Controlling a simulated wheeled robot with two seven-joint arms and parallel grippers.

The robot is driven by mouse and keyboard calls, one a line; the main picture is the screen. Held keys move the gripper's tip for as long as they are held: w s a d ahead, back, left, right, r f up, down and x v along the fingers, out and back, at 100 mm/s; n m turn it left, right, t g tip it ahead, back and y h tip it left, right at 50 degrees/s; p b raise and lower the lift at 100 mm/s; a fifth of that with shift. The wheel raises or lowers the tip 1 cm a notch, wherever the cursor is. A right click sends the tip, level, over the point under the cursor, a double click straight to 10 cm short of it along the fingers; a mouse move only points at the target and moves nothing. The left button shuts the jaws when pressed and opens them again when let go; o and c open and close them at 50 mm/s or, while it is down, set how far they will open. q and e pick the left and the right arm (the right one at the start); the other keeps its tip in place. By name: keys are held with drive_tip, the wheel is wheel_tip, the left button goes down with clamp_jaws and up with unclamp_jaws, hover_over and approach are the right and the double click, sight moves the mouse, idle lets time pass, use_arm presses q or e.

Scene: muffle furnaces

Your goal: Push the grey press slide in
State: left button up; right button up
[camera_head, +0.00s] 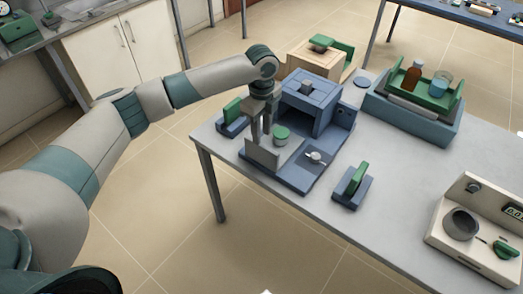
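A blue box-shaped furnace or press (318,103) stands on the grey table with its front open. A low blue base (290,176) extends from it toward the table's near edge. An upright grey plate (262,155), which looks like the press slide's front, stands at the outer left end of this base. A green-topped grey cylinder (281,137) stands just behind the plate. My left gripper (262,138) points down above and just behind the grey plate, beside the cylinder. Its two fingers look apart with nothing between them; contact with the plate cannot be told. My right gripper is out of view.
A white knobbed part (315,157) lies on the base's right side. Green-and-blue holders stand left (231,118) and right (353,186) of it. A blue tray with bottles (416,111) and a cream instrument (477,232) stand further right. Bare table lies between them.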

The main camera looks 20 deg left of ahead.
sight(262, 153)
use_arm(q)
wheel_tip(262, 153, down, 10)
drive_tip(key=shift+f+p, duration=0.15)
drive_tip(key=shift+p, duration=1.1)
drive_tip(key=shift+f, duration=0.1)
drive_tip(key=shift+c, duration=0.7)
clamp_jaws()
